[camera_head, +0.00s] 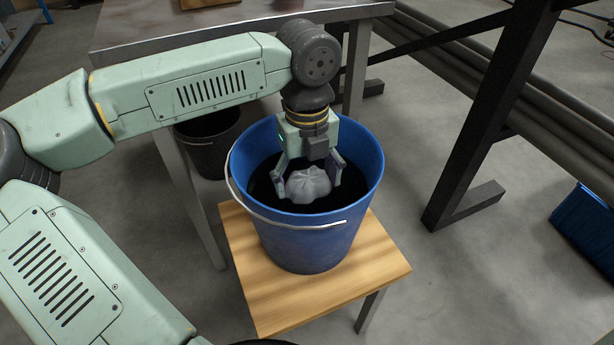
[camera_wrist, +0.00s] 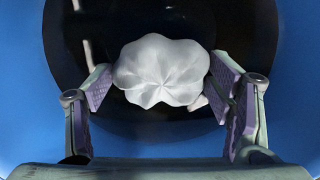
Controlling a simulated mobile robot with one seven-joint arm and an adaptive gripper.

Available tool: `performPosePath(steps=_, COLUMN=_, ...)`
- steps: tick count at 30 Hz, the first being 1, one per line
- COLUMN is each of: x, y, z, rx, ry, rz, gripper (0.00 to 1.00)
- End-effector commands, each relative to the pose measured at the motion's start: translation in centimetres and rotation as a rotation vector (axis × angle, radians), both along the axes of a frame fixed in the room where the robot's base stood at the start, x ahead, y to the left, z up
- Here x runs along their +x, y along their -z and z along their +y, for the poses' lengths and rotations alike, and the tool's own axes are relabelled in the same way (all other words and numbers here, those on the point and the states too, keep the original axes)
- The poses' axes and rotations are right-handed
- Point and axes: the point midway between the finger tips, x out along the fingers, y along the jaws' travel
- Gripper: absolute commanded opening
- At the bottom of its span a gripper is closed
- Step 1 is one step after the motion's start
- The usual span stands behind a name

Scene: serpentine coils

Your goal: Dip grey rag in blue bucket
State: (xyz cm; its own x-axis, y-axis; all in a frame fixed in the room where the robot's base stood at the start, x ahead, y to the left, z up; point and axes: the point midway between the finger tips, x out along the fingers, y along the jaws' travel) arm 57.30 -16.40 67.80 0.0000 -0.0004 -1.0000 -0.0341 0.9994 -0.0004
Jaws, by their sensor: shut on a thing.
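The grey rag (camera_head: 309,185) is a pale, bunched cloth between the fingers of my gripper (camera_head: 307,178). The gripper is shut on it, pointing down inside the blue bucket (camera_head: 305,240). The rag is below the bucket's rim, just at or above the dark liquid (camera_head: 262,187); I cannot tell whether it touches. In the wrist view, the rag (camera_wrist: 161,70) shows between the two purple-padded fingers (camera_wrist: 160,92), with the dark surface behind it and the blue bucket wall (camera_wrist: 25,120) around. The rag's underside is hidden.
The bucket stands on a small wooden stool (camera_head: 375,275), its wire handle (camera_head: 290,224) lying against the front. A metal table (camera_head: 130,30) is behind, with a dark bucket (camera_head: 207,150) beneath. Dark pipes and a black frame (camera_head: 490,110) stand at right, with a blue container (camera_head: 590,228) beyond.

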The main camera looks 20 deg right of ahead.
Motion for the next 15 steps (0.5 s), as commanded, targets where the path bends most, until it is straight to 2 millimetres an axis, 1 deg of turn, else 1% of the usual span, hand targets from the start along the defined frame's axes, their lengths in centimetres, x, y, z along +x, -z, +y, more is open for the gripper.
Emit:
performPosePath(steps=11, x=0.0, y=0.0, z=0.0, rx=0.0, ry=0.0, rz=0.0, gripper=0.52)
performPosePath(steps=15, x=0.0, y=-1.0, z=0.0, rx=0.0, ry=0.0, rz=-0.001, gripper=0.52)
